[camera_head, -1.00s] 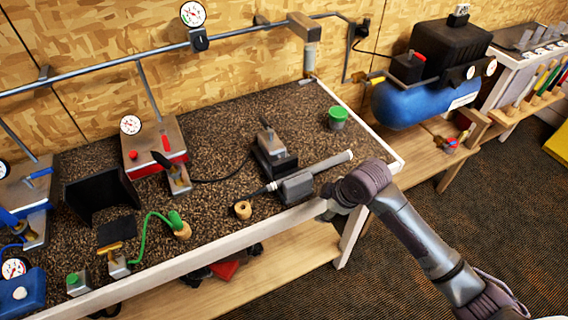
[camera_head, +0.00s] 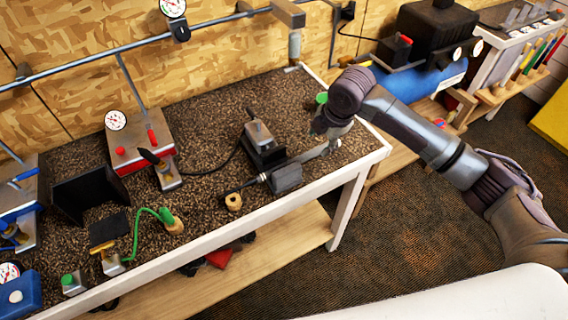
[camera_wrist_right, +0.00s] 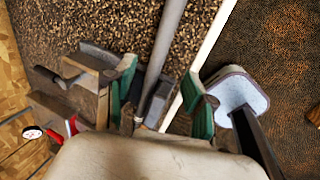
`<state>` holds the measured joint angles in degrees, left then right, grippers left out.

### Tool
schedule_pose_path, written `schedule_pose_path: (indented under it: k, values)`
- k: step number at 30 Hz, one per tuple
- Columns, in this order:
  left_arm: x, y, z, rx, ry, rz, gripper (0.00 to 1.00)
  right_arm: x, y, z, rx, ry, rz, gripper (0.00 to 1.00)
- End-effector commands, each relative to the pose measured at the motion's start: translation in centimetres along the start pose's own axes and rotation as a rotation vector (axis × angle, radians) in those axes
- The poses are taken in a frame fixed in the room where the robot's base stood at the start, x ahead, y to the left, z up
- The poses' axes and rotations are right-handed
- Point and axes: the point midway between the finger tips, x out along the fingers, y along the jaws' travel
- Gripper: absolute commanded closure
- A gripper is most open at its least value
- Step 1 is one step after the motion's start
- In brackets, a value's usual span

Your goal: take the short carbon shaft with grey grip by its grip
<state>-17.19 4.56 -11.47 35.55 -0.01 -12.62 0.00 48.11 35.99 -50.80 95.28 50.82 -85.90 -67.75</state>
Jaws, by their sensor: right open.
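The shaft with grey grip (camera_head: 312,154) lies along the front right of the bench, held in a dark clamp block (camera_head: 286,178). A thin dark end sticks out of the block on the left. In the right wrist view the long grey grip (camera_wrist_right: 170,35) runs between the fingers. My right gripper (camera_head: 327,138) is over the grip's right part and hides some of it. In the wrist view its green-padded fingers (camera_wrist_right: 162,98) are open, one on each side of the grip, with gaps. My left gripper is not in view.
A vise-like tool (camera_head: 262,142) stands just behind the clamp block. A small cork-coloured ring (camera_head: 234,201) lies to the left. A green cup (camera_head: 321,98) is partly behind my right gripper. The white bench edge (camera_head: 345,168) runs close in front.

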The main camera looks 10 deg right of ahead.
Motion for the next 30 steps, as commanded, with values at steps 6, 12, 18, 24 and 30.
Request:
schedule_pose_path:
  k: [6,12,18,24,30]
  values:
    - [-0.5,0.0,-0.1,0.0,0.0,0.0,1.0,2.1,0.0,0.0,0.0,0.0,0.0,0.45]
    - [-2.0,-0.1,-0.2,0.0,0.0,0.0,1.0,4.1,0.0,0.1,0.003,0.001,-0.003,0.45]
    - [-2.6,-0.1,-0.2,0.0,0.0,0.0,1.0,6.9,0.0,0.2,0.002,0.0,0.0,0.45]
    - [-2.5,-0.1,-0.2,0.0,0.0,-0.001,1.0,7.4,0.0,0.2,0.0,-0.001,0.003,0.45]
    - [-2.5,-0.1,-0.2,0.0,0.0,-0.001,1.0,7.4,-0.1,0.2,0.001,-0.001,0.002,0.65]
